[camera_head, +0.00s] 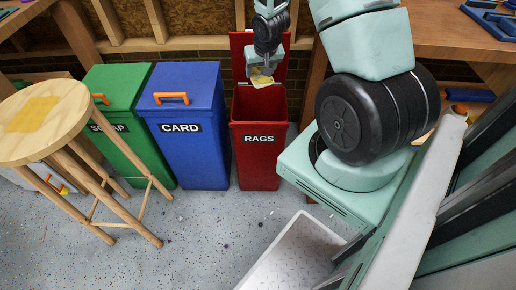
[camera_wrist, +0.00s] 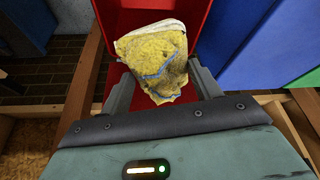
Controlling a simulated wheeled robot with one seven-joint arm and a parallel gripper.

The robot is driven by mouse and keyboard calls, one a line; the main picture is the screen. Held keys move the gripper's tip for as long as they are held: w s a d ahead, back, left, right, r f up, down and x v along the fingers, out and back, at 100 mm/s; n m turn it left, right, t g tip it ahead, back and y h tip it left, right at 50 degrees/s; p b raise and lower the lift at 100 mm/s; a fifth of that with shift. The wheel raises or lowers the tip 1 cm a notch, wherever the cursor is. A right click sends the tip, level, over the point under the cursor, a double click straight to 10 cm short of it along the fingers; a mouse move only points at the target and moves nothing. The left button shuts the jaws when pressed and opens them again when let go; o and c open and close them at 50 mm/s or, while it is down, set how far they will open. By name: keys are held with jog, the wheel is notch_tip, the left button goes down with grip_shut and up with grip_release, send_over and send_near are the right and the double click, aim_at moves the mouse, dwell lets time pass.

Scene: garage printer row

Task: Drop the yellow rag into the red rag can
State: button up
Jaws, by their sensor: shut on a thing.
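The yellow rag (camera_wrist: 155,58) is crumpled, with blue and white edges, and is held between the fingers of my gripper (camera_wrist: 155,90). In the head view the rag (camera_head: 262,78) hangs from my gripper (camera_head: 262,70), over the upper part of the red rag can (camera_head: 258,162), labelled RAGS. The can's red lid stands open, upright behind the rag. In the wrist view the red of the can (camera_wrist: 117,20) shows behind the rag. The inside of the can is mostly dark or hidden.
A blue CARD bin (camera_head: 190,120) and a green SCRAP bin (camera_head: 122,100), both with closed lids and orange handles, stand left of the can. A wooden stool (camera_head: 60,115) is at the left. A workbench (camera_head: 440,30) is at the right. Speckled floor in front is mostly clear.

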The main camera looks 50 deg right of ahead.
jog(key=shift+s+d+f, duration=0.15)
jog(key=shift+d+f, duration=0.05)
jog(key=shift+d, duration=0.25)
jog(key=shift+s+d+f, duration=0.15)
jog(key=shift+d, duration=0.25)
notch_tip(320, 180, down, 6)
jog(key=b, duration=0.5)
jog(key=shift+r+b, duration=0.15)
jog(key=shift+b, duration=0.2)
jog(key=o, duration=1)
jog(key=shift+o, duration=0.2)
jog(key=shift+r, duration=0.1)
jog(key=p+v, duration=0.5)
jog(key=v, duration=1.2)
jog(key=shift+a+r, duration=0.1)
